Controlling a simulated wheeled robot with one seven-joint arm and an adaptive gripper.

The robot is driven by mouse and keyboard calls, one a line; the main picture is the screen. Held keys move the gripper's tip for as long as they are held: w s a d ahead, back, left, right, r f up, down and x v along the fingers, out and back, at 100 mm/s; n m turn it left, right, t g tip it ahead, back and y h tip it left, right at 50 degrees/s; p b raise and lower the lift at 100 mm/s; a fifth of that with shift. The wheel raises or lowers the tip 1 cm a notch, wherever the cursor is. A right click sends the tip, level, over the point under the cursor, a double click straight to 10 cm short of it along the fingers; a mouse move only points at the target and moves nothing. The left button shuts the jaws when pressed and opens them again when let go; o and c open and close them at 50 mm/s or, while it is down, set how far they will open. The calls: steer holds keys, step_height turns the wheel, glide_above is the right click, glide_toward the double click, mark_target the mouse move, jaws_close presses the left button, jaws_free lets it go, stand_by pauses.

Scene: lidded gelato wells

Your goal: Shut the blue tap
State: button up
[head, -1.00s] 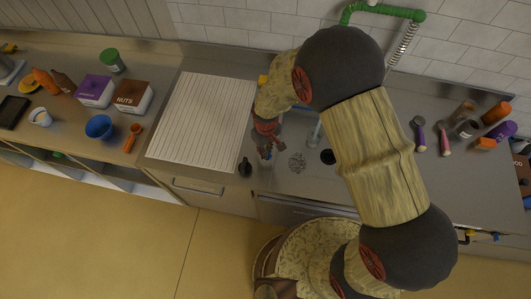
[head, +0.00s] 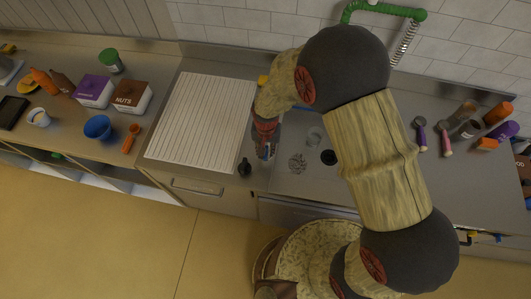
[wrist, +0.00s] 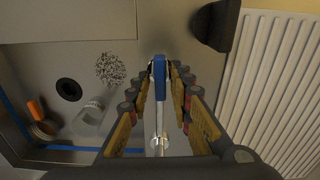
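The blue tap lever (wrist: 160,82) runs lengthwise between the two fingers of my gripper (wrist: 163,70) in the wrist view. Pale metal parts (wrist: 158,142) show below it. The fingers stand on both sides of the lever, with a narrow gap on at least the right side; contact is not clear. In the head view my gripper (head: 266,150) points down at the left edge of the sink, and a small blue and white part of the tap (head: 268,151) shows at the fingers. My arm hides the rest of the tap.
The sink (head: 290,182) holds a clear glass (head: 314,136), a speckled patch (head: 297,163) and a dark drain (head: 328,157). A ribbed white board (head: 203,120) lies left. A black knob-like object (head: 244,167) stands near the front edge. Boxes and bottles line both sides.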

steer(key=shift+o, duration=0.6)
steer(key=shift+r+p, duration=1.95)
steer(key=shift+r, duration=1.1)
steer(key=shift+f, duration=0.1)
step_height(320, 180, up, 12)
